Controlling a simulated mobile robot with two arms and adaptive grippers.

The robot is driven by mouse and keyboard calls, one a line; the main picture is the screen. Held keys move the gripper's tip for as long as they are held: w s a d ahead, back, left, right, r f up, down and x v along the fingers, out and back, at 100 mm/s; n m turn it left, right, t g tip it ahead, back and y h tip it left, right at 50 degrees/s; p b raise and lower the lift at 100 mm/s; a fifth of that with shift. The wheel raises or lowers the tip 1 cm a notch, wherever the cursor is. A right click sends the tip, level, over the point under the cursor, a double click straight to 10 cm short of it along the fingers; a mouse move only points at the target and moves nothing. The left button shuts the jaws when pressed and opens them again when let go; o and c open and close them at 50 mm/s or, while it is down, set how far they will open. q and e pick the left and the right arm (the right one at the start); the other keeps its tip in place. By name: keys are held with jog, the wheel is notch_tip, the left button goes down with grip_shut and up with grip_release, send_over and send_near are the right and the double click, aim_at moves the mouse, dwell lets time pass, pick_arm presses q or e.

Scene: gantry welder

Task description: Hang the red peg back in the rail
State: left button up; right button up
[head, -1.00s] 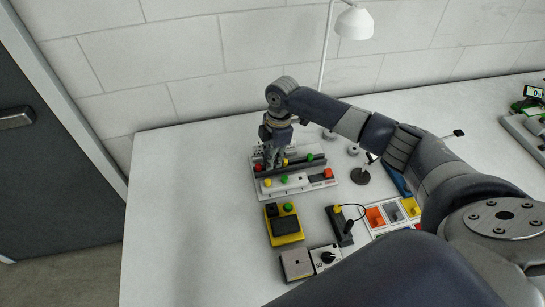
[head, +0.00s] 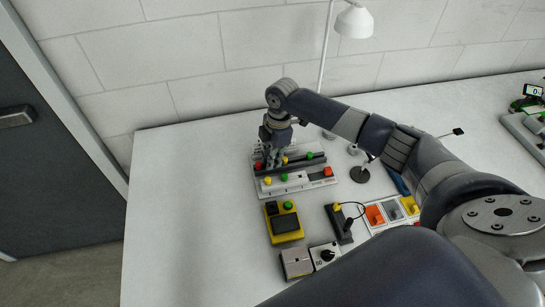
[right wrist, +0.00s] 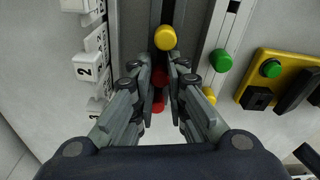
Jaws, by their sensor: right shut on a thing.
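My right gripper (head: 273,165) is over the left part of the dark rail (head: 300,163) in the head view. In the right wrist view the gripper (right wrist: 161,72) is shut on the red peg (right wrist: 160,78), which shows between the fingertips. More red shows just below the fingers in that view; I cannot tell whether it is the same peg. Red (head: 258,166) also shows left of the fingers in the head view. A yellow peg (right wrist: 165,38) stands in the rail just beyond the fingertips. The peg's lower end is hidden. My left gripper is not in view.
A green peg (head: 310,157) stands farther right on the rail. The white strip in front carries a yellow knob (head: 267,181) and a green one (head: 284,177). A yellow box (head: 284,224) and a black joystick (head: 340,226) stand nearer. The table's left side is clear.

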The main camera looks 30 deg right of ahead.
jog(key=o, duration=0.8)
jog(key=shift+c, duration=0.2)
notch_tip(320, 180, up, 12)
jog(key=d, duration=0.1)
jog(key=shift+d, duration=0.2)
